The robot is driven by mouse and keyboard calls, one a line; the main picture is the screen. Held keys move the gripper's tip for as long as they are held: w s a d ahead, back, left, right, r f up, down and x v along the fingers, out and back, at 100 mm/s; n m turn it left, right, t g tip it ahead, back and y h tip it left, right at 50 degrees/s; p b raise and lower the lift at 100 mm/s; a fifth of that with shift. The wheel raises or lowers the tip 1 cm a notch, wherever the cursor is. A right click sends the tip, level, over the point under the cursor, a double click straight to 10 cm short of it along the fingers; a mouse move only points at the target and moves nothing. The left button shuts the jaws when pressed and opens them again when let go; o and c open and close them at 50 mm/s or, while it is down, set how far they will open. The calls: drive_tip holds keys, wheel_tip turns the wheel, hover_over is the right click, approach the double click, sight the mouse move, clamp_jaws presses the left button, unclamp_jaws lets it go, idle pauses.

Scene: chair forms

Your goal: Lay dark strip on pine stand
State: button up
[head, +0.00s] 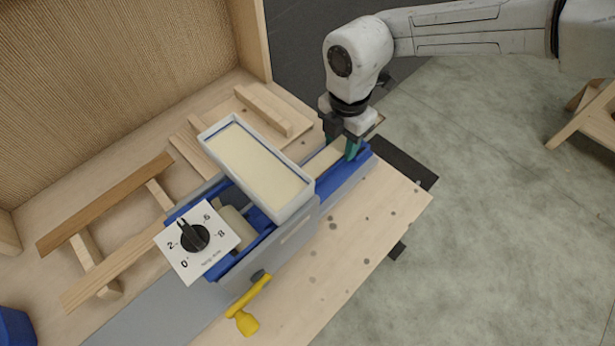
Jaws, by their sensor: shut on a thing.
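My gripper (341,138) is at the right end of the blue machine, pointing down, with green fingertips. It is shut on a pale piece (323,160) lying in the blue bed; the fingers hide part of the grip. A darker brown wooden strip (105,205) lies at the left of the bench, well away from my gripper. It rests along the far side of a pale pine frame (130,268) with short crosspieces, which looks like the pine stand. I cannot tell whether the strip is loose or part of the frame.
A white-rimmed tray (305,193) of pale material sits above the blue machine (345,188). A dial plate (218,262) and a yellow handle (258,295) are in front. More pale wood pieces (262,110) lie behind. The bench's right corner (390,205) is clear.

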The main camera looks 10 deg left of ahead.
drive_tip(key=shift+w+d+r+b, duration=0.15)
drive_tip(key=shift+w+d+b, duration=0.05)
drive_tip(key=shift+w+d, duration=0.8)
drive_tip(key=shift+w+d+r+b, duration=0.15)
drive_tip(key=shift+w+d, duration=0.55)
drive_tip(key=shift+w, duration=0.5)
wheel_tip(320, 180, up, 10)
drive_tip(key=p, duration=0.7)
